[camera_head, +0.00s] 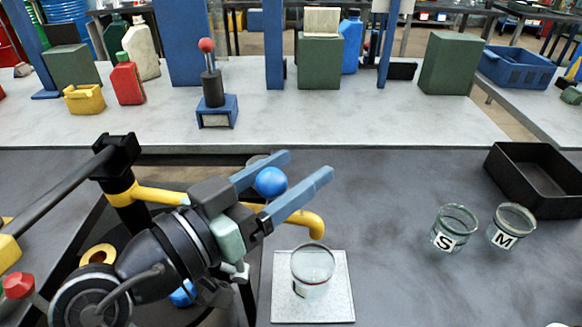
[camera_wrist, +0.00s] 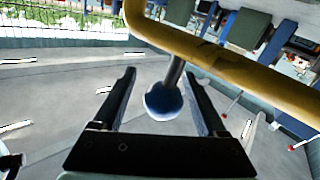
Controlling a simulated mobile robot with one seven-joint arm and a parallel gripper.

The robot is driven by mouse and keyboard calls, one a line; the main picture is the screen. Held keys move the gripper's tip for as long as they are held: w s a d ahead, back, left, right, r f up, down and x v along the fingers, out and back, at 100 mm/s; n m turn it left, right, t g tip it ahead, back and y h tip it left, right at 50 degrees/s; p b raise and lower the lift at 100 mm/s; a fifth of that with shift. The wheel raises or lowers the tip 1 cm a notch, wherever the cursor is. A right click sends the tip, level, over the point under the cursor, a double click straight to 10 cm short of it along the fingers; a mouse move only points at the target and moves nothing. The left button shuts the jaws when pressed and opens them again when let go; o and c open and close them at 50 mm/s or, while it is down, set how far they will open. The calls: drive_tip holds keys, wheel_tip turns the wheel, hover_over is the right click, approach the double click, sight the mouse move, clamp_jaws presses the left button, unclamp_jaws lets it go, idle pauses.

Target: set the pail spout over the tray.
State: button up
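A yellow pipe (camera_head: 305,219) runs from a black post and curves down at its free end, above or just behind a clear glass jar (camera_head: 312,266). The jar stands on a light square plate (camera_head: 337,301). A blue ball knob (camera_head: 270,181) on a dark rod shows close to the pipe; the wrist view also shows the ball (camera_wrist: 163,102) and pipe (camera_wrist: 215,58). My gripper (camera_head: 311,167) is open, its fingers on either side of the ball with visible gaps. A black open tray (camera_head: 548,199) lies at the right. I cannot make out a pail.
Two glass jars marked S (camera_head: 454,229) and M (camera_head: 511,226) stand left of the black tray. A blue stand with a red-knobbed lever (camera_head: 215,110) is on the bench behind. The dark worktop between plate and jars is clear.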

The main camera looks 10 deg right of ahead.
drive_tip(key=shift+w, duration=0.1)
drive_tip(key=v, duration=1.3)
drive_tip(key=shift+d+f, duration=0.1)
drive_tip(key=shift+f, duration=0.05)
